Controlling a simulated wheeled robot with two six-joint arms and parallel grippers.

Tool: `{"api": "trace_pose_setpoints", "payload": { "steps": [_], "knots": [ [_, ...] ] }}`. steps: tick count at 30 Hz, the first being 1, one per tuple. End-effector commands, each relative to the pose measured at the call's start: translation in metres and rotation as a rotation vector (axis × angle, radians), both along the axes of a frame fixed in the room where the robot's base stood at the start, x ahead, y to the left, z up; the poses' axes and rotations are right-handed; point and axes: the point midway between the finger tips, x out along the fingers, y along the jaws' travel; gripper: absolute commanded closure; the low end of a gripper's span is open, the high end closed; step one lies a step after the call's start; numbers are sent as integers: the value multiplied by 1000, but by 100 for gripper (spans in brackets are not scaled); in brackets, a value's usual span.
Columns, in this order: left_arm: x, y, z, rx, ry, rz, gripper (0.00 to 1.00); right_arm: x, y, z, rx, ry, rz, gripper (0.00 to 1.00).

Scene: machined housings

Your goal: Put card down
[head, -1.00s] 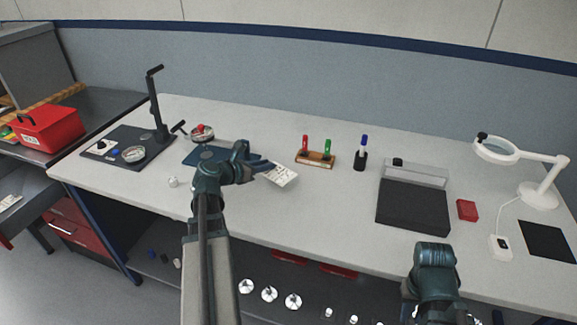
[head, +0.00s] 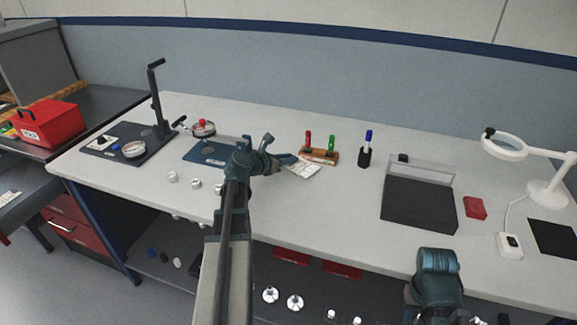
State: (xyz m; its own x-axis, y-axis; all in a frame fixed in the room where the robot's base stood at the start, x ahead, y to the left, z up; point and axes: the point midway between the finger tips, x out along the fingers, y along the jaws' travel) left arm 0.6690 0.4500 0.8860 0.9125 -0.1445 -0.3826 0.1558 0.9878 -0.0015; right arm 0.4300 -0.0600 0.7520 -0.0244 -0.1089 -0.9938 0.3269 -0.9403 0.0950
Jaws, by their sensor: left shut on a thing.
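A white card (head: 304,170) with dark markings shows just beyond the tip of my left gripper (head: 289,160), low over the bench or on it; I cannot tell which. It is in front of the wooden pen holder. My left gripper is shut on the card, and the gripper and wrist hide part of it. My right arm shows at the bottom right, and its gripper fingers are not visible.
The white bench (head: 330,207) is clear in front of the card. A wooden holder (head: 320,156) with a red and a green pen stands behind it. A blue mat (head: 204,155) lies to the left, a dark tray (head: 418,203) to the right. Small metal parts (head: 195,184) lie near the front edge.

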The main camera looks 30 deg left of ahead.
Motion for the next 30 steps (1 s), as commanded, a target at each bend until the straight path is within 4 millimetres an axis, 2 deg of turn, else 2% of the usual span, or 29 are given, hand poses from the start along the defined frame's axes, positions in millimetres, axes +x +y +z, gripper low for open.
{"api": "trace_pose_setpoints", "payload": {
  "steps": [1, 14, 15, 19, 30],
  "knots": [
    [0, 0, -10, 0, 0, 0, 100, 0, 0, -10, 0, 0, 0, 73],
    [0, 0, -13, 0, 0, 0, 100, 0, 0, -13, 0, 0, 0, 73],
    [0, 0, -12, 0, 0, 0, 73, 0, 0, -12, 0, 0, 0, 73],
    [0, 0, -11, 0, 0, 0, 50, 0, 0, -11, 0, 0, 0, 73],
    [0, 0, -7, 0, 0, 0, 49, 0, 0, -7, 0, 0, 0, 73]
  ]
}}
